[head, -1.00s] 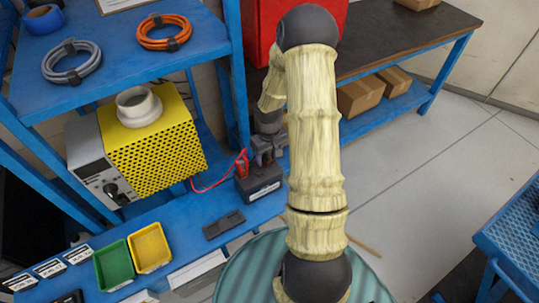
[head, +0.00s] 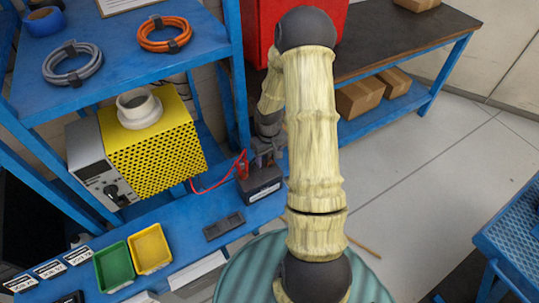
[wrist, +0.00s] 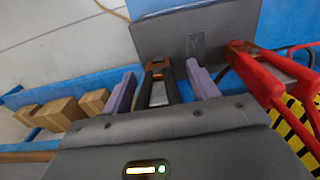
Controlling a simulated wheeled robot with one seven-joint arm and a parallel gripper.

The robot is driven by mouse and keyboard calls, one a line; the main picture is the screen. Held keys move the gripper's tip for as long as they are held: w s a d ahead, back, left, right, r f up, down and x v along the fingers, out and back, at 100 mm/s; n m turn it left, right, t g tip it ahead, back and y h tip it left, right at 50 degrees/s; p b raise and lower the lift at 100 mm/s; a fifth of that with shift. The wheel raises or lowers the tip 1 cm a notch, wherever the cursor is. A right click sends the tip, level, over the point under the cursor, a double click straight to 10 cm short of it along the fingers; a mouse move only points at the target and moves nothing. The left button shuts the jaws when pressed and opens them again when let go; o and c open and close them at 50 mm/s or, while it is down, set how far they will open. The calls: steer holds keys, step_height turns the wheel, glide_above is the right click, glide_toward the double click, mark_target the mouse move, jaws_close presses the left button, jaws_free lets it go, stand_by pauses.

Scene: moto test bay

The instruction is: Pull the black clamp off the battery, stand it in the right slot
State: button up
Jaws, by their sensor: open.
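The dark battery (head: 262,188) stands on the blue bench, and its dark face fills the upper middle of the wrist view (wrist: 222,25). The black clamp (wrist: 158,90), with copper-coloured jaws, is at the battery's edge; the exact bite is hard to see. My gripper (wrist: 160,70) is open, its purple fingers on either side of the black clamp, with gaps visible. In the head view my gripper (head: 266,152) is above the battery and hides the black clamp. A dark holder (head: 223,226) with recesses lies on the bench left of the battery.
The red clamp (wrist: 262,82) sits close to the right finger, with its red cable running to the yellow perforated unit (head: 155,140). Green (head: 114,266) and yellow (head: 150,248) trays stand left of the holder. A blue shelf post (head: 237,90) rises behind the battery.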

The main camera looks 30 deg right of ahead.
jaws_close()
steer(key=shift+r+p, duration=2.4)
steer(key=shift+r, duration=0.65)
steer(key=shift+r+p, duration=2.05)
steer(key=shift+r, duration=0.45)
steer(key=shift+f, duration=0.1)
